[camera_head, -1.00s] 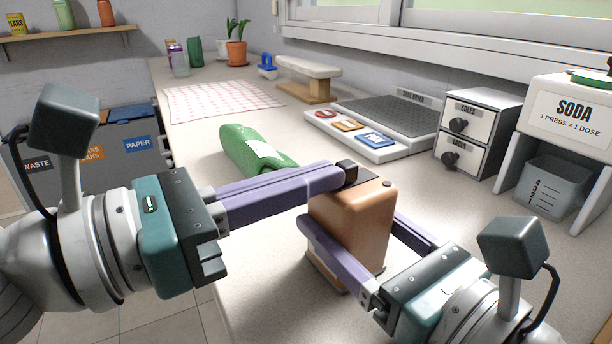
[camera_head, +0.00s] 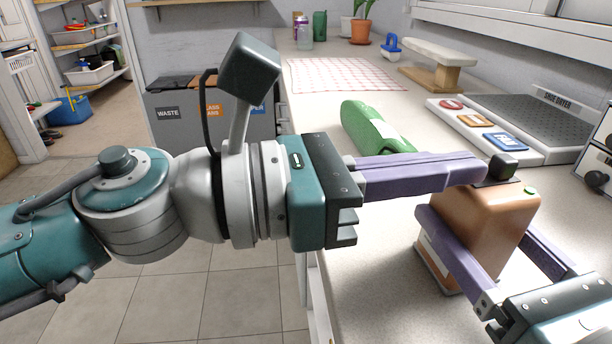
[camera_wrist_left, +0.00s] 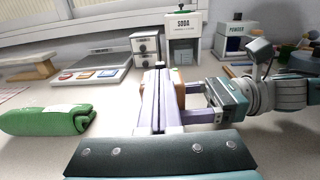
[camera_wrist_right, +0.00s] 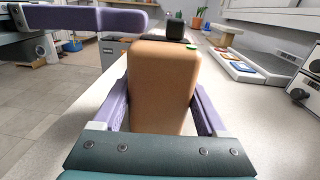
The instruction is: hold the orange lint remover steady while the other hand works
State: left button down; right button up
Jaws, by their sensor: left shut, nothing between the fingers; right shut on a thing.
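The orange lint remover (camera_head: 490,222) stands upright on the counter near its front edge. A dark block (camera_head: 502,166) and a small green spot (camera_head: 530,190) show on its top. My right gripper (camera_head: 478,232) is shut on its body, one finger along each side; the right wrist view shows the body (camera_wrist_right: 162,85) between both fingers. My left gripper (camera_head: 482,172) is shut and empty, its fingertips at the dark block on top. Whether they touch the block I cannot tell. In the left wrist view the closed fingers hide much of the lint remover (camera_wrist_left: 178,95).
A rolled green cloth (camera_head: 372,128) lies behind my left fingers. A tray of coloured tiles (camera_head: 480,132) and a grey dryer plate (camera_head: 535,120) lie at the back right. A checkered cloth (camera_head: 345,75) lies farther back. Waste bins (camera_head: 180,112) stand beyond the counter at left.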

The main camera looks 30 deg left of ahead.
jog(key=shift+d, duration=0.1)
pick_arm(q)
jog(key=v, duration=1.1)
jog(key=shift+s+a, duration=0.25)
jog(key=shift+a, duration=0.05)
pick_arm(e)
jog(key=o, duration=1.6)
jog(key=shift+d, duration=0.1)
